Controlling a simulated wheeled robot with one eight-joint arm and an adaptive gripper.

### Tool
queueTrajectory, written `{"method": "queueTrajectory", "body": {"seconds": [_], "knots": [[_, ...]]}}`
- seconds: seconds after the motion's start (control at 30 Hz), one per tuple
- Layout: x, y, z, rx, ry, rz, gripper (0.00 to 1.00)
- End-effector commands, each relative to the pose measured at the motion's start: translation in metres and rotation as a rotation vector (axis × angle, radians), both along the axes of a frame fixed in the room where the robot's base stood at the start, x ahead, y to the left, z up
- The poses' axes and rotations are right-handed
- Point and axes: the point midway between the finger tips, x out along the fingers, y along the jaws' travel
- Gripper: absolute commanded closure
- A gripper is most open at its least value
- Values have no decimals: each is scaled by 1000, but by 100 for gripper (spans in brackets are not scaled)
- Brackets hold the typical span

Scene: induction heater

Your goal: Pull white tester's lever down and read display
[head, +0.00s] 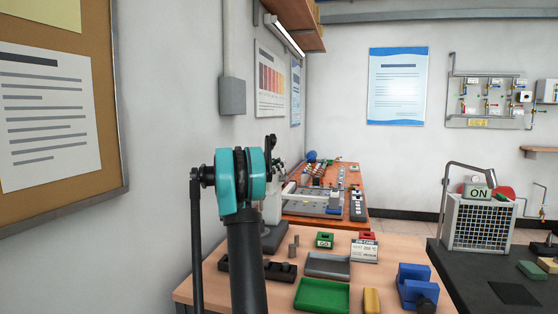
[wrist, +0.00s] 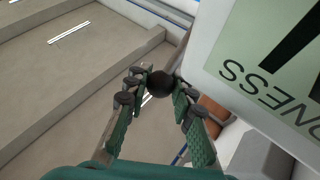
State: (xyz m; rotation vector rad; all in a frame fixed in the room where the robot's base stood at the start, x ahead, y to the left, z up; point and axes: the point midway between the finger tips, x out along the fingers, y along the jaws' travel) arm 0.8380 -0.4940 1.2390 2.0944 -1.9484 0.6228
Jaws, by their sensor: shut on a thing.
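My gripper (wrist: 157,92) has its green-padded fingers closed around a round black knob (wrist: 160,81), which looks like the end of the tester's lever. The white tester's head fills the right of the wrist view. Its pale green display (wrist: 272,58) is cut off by the frame edge; large dark marks and the letters "NESS" show upside down. In the head view the tester's pale column (head: 272,206) stands on the near table, partly behind my teal arm. My gripper and the lever cannot be made out clearly there.
The near wooden table holds a green tray (head: 322,296), a grey tray (head: 327,264), a yellow block (head: 371,301), a blue fixture (head: 413,284) and a white label block (head: 364,250).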

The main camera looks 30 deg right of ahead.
Motion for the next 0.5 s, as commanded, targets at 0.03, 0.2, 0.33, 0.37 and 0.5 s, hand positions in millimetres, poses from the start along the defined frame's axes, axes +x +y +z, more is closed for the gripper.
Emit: {"method": "queueTrajectory", "body": {"seconds": [0.03,0.2,0.33,0.37,0.5], "knots": [[-1,2,-4,-19,-14,1,100],[-4,6,-10,-68,-57,1,100],[-6,8,-14,-90,-76,0,100],[-6,8,-14,-92,-78,0,100],[-7,9,-15,-100,-84,0,100]]}}
